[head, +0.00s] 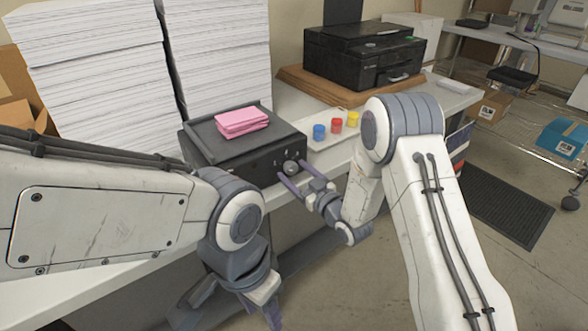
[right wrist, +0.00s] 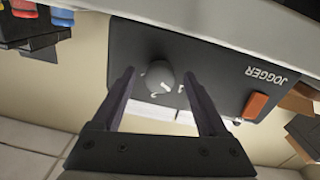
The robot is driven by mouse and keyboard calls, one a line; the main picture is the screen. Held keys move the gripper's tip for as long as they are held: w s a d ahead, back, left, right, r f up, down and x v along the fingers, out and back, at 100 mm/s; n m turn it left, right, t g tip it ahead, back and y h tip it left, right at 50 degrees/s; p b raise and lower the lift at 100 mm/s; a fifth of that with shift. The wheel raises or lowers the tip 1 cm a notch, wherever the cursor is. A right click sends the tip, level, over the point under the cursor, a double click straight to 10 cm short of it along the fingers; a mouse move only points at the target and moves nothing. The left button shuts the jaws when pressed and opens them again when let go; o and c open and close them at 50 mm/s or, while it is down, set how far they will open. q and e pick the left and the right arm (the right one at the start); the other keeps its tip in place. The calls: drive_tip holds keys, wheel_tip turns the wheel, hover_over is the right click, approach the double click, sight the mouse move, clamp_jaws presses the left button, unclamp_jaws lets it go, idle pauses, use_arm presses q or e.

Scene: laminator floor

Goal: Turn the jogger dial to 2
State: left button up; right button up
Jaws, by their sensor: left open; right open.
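The jogger (head: 228,152) is a dark box on the table with a stack of pink sheets (head: 241,122) on top. Its grey round dial (head: 291,168) is on the front panel. In the right wrist view the dial (right wrist: 158,77) appears upside down, with pale numerals near it; which number it points to is too small to tell. My right gripper (head: 292,174) is open at the panel, one finger on each side of the dial, with gaps visible in the right wrist view (right wrist: 160,84). My left gripper (head: 236,308) is open and empty, low in front of the table.
An orange switch (right wrist: 255,105) is on the jogger panel beside the JOGGER label. Tall paper stacks (head: 95,75) stand behind the jogger. Blue (head: 319,132), red (head: 337,125) and yellow (head: 352,119) pots stand to its right, before a black printer (head: 360,55).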

drive_tip(key=shift+w+a, duration=0.25)
drive_tip(key=shift+w, duration=0.05)
clamp_jaws()
